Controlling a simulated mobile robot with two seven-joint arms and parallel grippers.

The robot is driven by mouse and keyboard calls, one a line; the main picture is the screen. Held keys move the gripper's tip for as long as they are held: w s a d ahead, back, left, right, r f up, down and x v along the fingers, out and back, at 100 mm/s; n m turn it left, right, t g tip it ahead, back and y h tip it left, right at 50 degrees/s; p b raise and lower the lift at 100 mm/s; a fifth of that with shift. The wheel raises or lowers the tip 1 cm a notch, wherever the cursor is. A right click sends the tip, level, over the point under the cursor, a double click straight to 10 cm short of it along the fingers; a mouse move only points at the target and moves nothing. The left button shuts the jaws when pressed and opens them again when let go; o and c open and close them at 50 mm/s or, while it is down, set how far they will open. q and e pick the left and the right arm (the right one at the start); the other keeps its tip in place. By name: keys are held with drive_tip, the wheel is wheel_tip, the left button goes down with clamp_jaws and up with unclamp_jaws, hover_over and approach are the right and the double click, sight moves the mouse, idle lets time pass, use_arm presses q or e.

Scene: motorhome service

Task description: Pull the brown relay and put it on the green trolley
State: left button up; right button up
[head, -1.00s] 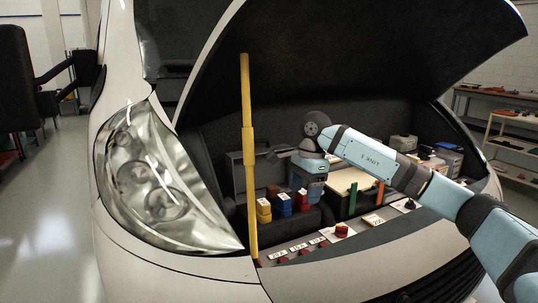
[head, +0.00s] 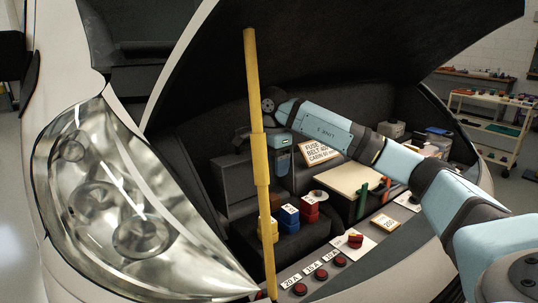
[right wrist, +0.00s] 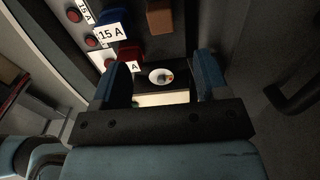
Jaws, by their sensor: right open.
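A brown block (right wrist: 160,16), likely the brown relay, shows at the top of the right wrist view, beside the blue relay (right wrist: 112,18) and red relay (right wrist: 128,50). My right gripper (head: 281,170) hangs over the engine bay, behind and above the relay row. In the wrist view its fingers (right wrist: 162,80) are apart with nothing held between them; a white round dish (right wrist: 160,76) lies below, beyond them. No green trolley can be made out. My left gripper is not in view.
A yellow strut (head: 259,150) stands upright in front of the bay, left of my right gripper. Blue (head: 289,215) and red (head: 309,208) relays stand near it. A cream panel (head: 352,181) lies to the right. A pale shelf trolley (head: 492,121) stands at the far right.

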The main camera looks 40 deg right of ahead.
sight(272, 196)
wheel_tip(272, 196, down, 10)
drive_tip(key=shift+r+b, duration=0.15)
drive_tip(key=shift+b, duration=0.25)
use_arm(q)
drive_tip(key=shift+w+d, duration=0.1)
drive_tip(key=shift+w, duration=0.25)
use_arm(e)
drive_tip(key=shift+f, duration=0.8)
clamp_jaws()
drive_tip(key=shift+r, duration=0.1)
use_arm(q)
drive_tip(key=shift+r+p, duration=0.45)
use_arm(e)
drive_tip(key=shift+r, duration=0.6)
